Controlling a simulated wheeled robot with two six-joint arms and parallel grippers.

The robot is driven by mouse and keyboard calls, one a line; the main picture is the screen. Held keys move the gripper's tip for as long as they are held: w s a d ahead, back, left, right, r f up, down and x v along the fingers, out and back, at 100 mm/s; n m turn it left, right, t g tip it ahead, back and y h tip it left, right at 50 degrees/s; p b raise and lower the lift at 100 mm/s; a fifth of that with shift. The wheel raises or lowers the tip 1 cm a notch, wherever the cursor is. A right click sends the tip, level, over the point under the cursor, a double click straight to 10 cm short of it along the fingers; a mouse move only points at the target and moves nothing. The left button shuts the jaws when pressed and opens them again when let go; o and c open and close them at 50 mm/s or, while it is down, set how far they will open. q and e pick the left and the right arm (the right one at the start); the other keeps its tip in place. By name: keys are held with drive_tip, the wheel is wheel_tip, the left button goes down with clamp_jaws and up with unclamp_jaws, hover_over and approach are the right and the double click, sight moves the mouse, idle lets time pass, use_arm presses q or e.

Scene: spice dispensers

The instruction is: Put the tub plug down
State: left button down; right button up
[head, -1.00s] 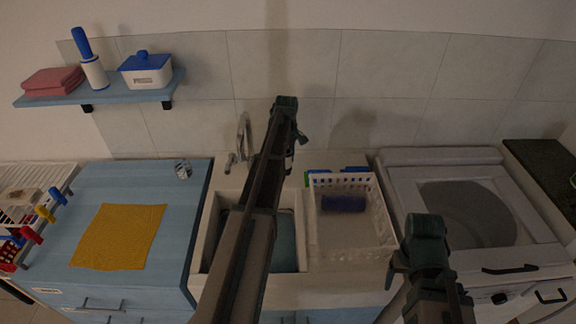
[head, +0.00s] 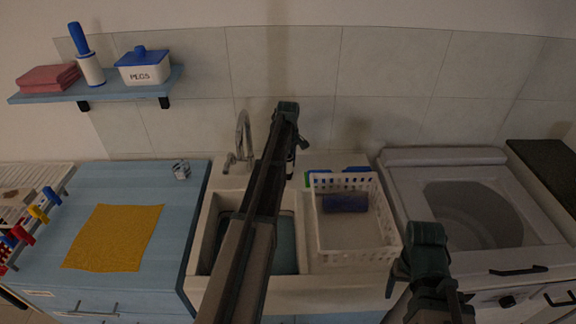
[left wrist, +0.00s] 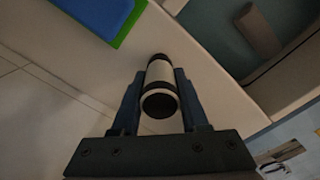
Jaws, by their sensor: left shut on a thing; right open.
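The tub plug (left wrist: 160,84), a pale cylinder with black bands and a dark round end, is between the fingers of my left gripper (left wrist: 158,95) in the left wrist view. The gripper is shut on it. In the head view my left gripper (head: 295,155) is over the rear rim of the sink (head: 206,240), right of the tap (head: 243,140). The plug is hard to make out there. I cannot tell whether it touches the surface below. My right gripper (head: 413,268) is open in front of the washing machine, its fingertips partly hidden.
A white basket (head: 330,252) holding a dark blue roll (head: 345,202) stands right of the sink. A blue and green item (left wrist: 95,15) lies behind it, near my left gripper. A yellow cloth (head: 115,238) lies on the blue counter (head: 180,225). The washing machine (head: 400,190) stands at right.

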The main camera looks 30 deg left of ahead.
use_arm(q)
drive_tip(key=shift+c, duration=2.1)
unclamp_jaws()
wheel_tip(320, 180, up, 12)
drive_tip(key=p, duration=1.2)
drive_tip(key=shift+r, duration=0.15)
drive_tip(key=s+d+m, duration=0.5)
drive_tip(key=s+d, duration=0.1)
drive_tip(key=d, duration=0.6)
drive_tip(key=s+d+m, duration=0.4)
drive_tip(key=s+d, duration=0.1)
drive_tip(key=d, duration=0.7)
drive_tip(key=s+d+m+y, duration=0.1)
drive_tip(key=s+d+m, duration=0.9)
drive_tip(key=s+d, duration=0.3)
drive_tip(key=s, duration=0.3)
drive_tip(key=shift+s, duration=0.25)
